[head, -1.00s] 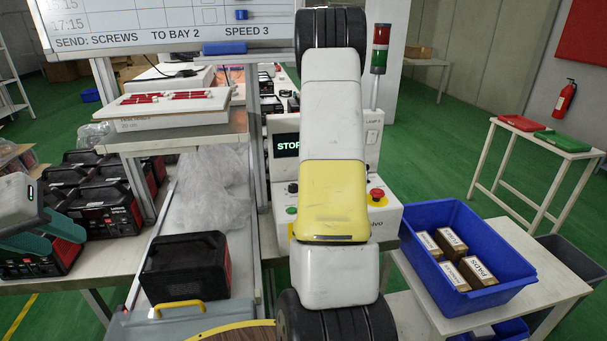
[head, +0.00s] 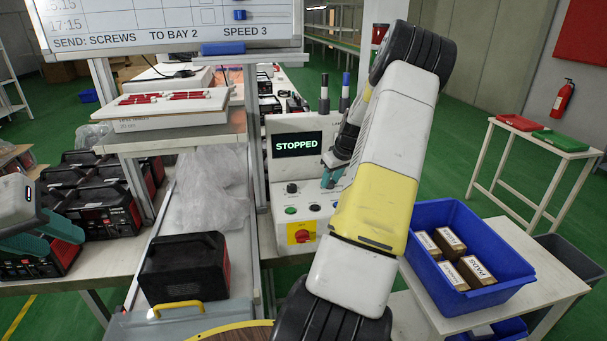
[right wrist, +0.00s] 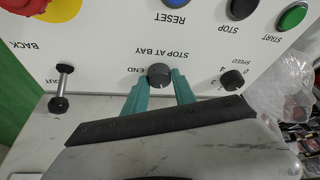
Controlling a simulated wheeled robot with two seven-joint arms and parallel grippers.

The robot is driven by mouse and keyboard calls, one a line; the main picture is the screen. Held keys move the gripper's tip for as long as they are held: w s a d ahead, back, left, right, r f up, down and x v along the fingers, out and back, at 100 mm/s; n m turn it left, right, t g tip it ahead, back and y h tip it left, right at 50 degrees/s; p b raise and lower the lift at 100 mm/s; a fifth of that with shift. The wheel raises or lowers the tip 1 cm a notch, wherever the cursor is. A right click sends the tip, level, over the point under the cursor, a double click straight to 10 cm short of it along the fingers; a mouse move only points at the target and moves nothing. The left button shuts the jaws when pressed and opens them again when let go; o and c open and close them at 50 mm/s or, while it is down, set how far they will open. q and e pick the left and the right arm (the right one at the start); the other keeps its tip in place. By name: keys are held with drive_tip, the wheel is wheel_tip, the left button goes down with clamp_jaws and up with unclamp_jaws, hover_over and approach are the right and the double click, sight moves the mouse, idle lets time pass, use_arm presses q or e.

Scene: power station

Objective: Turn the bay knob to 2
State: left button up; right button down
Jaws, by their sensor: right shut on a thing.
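The control panel (head: 281,172) stands at the centre with its screen (head: 297,144) reading STOPPED. In the right wrist view, upside down, the dark bay knob (right wrist: 159,75) sits under the label STOP AT BAY, with END beside it. My right gripper (right wrist: 160,92) has its teal fingers on either side of this knob and is shut on it. I cannot make out where the knob points. In the head view my right gripper (head: 329,178) is at the panel face and hides the knob. My left gripper (head: 62,228) is at the far left, above black cases; its jaw gap is unclear.
In the wrist view another knob (right wrist: 232,80), a toggle switch (right wrist: 62,85) and the reset button (right wrist: 174,3) are close by. A whiteboard (head: 175,28) reads SEND: SCREWS TO BAY 2 SPEED 3. A blue bin (head: 490,287) with boxes stands at right.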

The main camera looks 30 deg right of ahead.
drive_tip(key=shift+n, duration=0.6)
drive_tip(key=shift+y, duration=0.3)
drive_tip(key=shift+f, duration=0.1)
drive_tip(key=c, duration=1)
unclamp_jaws()
drive_tip(key=shift+c, duration=0.2)
drive_tip(key=v, duration=0.7)
drive_tip(key=shift+r, duration=0.45)
drive_tip(key=shift+s, duration=0.1)
